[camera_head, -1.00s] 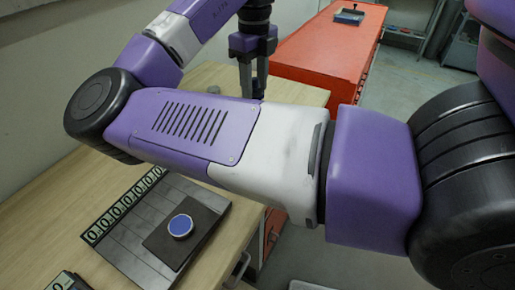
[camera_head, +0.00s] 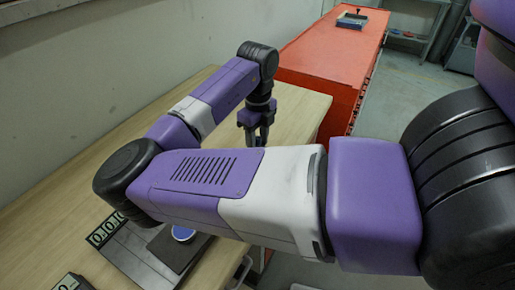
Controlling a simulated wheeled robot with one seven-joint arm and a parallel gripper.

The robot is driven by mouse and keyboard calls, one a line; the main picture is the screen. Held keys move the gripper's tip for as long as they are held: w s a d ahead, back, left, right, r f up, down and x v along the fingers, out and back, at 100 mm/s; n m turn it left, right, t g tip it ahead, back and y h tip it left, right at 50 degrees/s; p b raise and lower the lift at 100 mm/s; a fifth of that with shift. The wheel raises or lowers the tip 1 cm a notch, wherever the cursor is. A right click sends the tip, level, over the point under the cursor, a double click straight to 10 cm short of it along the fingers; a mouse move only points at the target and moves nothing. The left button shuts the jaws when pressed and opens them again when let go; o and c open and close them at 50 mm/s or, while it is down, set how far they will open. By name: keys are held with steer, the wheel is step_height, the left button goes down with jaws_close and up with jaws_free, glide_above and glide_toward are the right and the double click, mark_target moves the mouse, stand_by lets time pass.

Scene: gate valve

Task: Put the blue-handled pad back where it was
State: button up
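The pad is a dark flat plate (camera_head: 170,252) with a round blue handle (camera_head: 183,234). It lies on a grey slatted board (camera_head: 128,254) on the wooden table, and my forearm hides part of it. My gripper (camera_head: 258,140) points down over the far right part of the table, well beyond the pad. Its two fingers show with a gap between them and nothing visible in it. My arm partly covers the fingertips, so their height above the table is hard to tell.
A row of black-and-green number tiles (camera_head: 104,231) runs along the board's left edge. Another dark tiled piece (camera_head: 70,284) is at the bottom left. A red cabinet (camera_head: 330,65) stands beyond the table with a small dark tray (camera_head: 351,20) on it. The far tabletop is mostly bare.

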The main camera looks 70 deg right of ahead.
mark_target(258, 137)
steer(key=shift+f, duration=1.6)
steer(key=shift+f, duration=0.15)
steer(key=o, duration=1.2)
step_height(258, 137, up, 12)
steer(key=shift+r+b, duration=0.2)
steer(key=shift+b, duration=0.15)
